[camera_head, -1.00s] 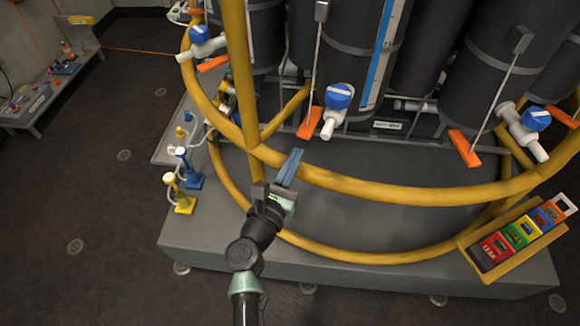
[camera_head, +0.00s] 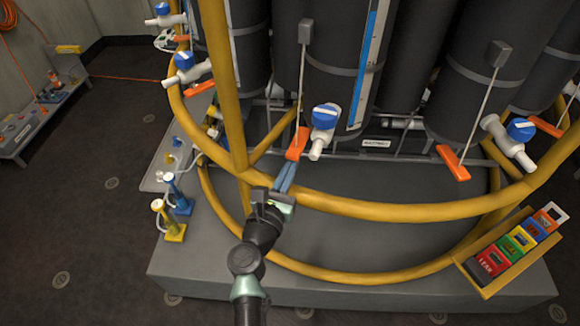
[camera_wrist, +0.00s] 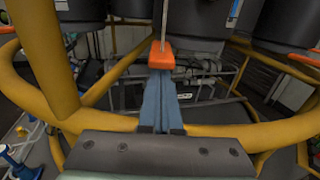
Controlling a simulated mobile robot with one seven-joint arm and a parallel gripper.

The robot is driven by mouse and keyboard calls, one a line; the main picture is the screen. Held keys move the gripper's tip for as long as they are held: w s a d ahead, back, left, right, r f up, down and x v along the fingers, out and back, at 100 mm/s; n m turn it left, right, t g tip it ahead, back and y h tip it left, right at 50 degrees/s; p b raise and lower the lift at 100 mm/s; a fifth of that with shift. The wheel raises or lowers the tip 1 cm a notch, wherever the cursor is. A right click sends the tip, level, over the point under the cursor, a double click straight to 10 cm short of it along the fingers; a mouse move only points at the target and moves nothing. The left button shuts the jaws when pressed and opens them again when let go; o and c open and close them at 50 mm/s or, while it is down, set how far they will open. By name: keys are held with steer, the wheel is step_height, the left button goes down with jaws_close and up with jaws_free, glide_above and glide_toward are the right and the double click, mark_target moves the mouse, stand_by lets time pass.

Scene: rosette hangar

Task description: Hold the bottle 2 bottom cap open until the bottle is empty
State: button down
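Several dark upright bottles stand inside a yellow rail; I cannot tell from any marking which is bottle 2. The bottle ahead of my gripper (camera_head: 286,178) is a dark cylinder (camera_head: 325,95) with a blue level strip and a white valve with a blue knob (camera_head: 324,116) low on its front. An orange tab (camera_head: 297,144) hangs from a thin rod at its base. It also shows in the wrist view (camera_wrist: 161,56). My blue fingers are together and point up at this tab. Their tips meet its lower edge in the picture; I cannot tell whether they touch it. The cap itself is not clearly visible.
A rack of coloured boxes (camera_head: 470,268) stands on the platform at right. Blue and yellow hand pumps (camera_head: 174,222) stand at left.

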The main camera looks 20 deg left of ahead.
mark_target(294, 157)
steer(key=shift+r, duration=0.15)
steer(key=shift+w+r+p, duration=0.25)
steer(key=shift+r+p, duration=0.7)
steer(key=shift+r, duration=0.2)
steer(key=shift+w+r+p, duration=0.2)
steer(key=shift+r+p, duration=0.7)
steer(key=shift+r, duration=0.2)
steer(key=shift+f, duration=0.1)
steer(key=shift+d, duration=0.25)
stand_by(0.6)
steer(key=shift+f, duration=0.1)
steer(key=shift+f+b, duration=1.3)
steer(key=shift+b, duration=0.1)
steer(key=shift+f+b, duration=0.4)
steer(key=shift+f, duration=0.05)
steer(key=shift+s, duration=0.15)
steer(key=shift+s+a+f, duration=0.1)
